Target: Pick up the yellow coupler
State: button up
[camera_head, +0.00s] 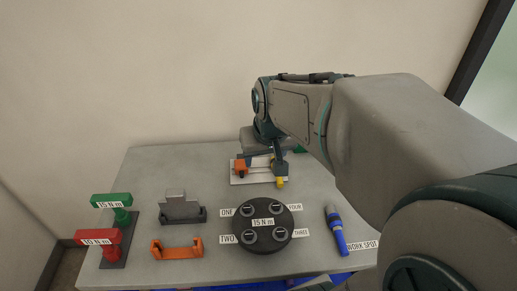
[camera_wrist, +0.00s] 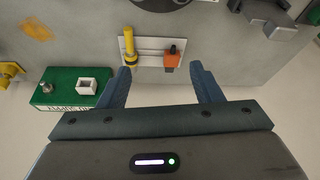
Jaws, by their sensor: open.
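A yellow piece that looks like the coupler (camera_wrist: 129,45) lies on a white plate (camera_wrist: 150,43) in the wrist view, just beyond the tip of my left-hand finger. In the head view the yellow piece (camera_head: 280,182) shows at the plate's right front, partly hidden by my arm's end. My gripper (camera_wrist: 160,70) is open and empty, its two blue fingers spread over the plate's near edge. An orange block with a dark top (camera_wrist: 171,58) sits on the plate, in the gap ahead of the fingers. Another yellow piece (camera_wrist: 9,72) is cut off at the wrist view's left edge.
A green box (camera_wrist: 72,88) stands left in the wrist view. In the head view, a dark round disc (camera_head: 263,242), a blue tool (camera_head: 336,230), an orange bracket (camera_head: 177,253), a grey block (camera_head: 180,208) and red and green blocks (camera_head: 100,237) stand on the grey table (camera_head: 150,165).

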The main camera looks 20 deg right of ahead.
jog(key=shift+m+h, duration=0.3)
jog(key=shift+m, duration=0.6)
jog(key=w+d+f+b, duration=0.1)
jog(key=w+d+f, duration=0.2)
jog(key=w+f, duration=0.1)
jog(key=w+d+f+b, duration=0.1)
jog(key=w+d+f, duration=0.3)
jog(key=f, duration=0.3)
jog(key=w+d+f+b, duration=0.2)
jog(key=w+d+f, duration=0.1)
jog(key=w+f, duration=0.2)
jog(key=shift+d+f, duration=0.15)
jog(key=shift+f, duration=0.05)
jog(key=shift+p+x, duration=0.45)
jog(key=shift+x, duration=2.2)
jog(key=shift+w+d, duration=0.1)
jog(key=shift+d, duration=0.1)
jog(key=shift+c, duration=0.3)
jog(key=shift+r, duration=0.1)
jog(key=c, duration=1.1)
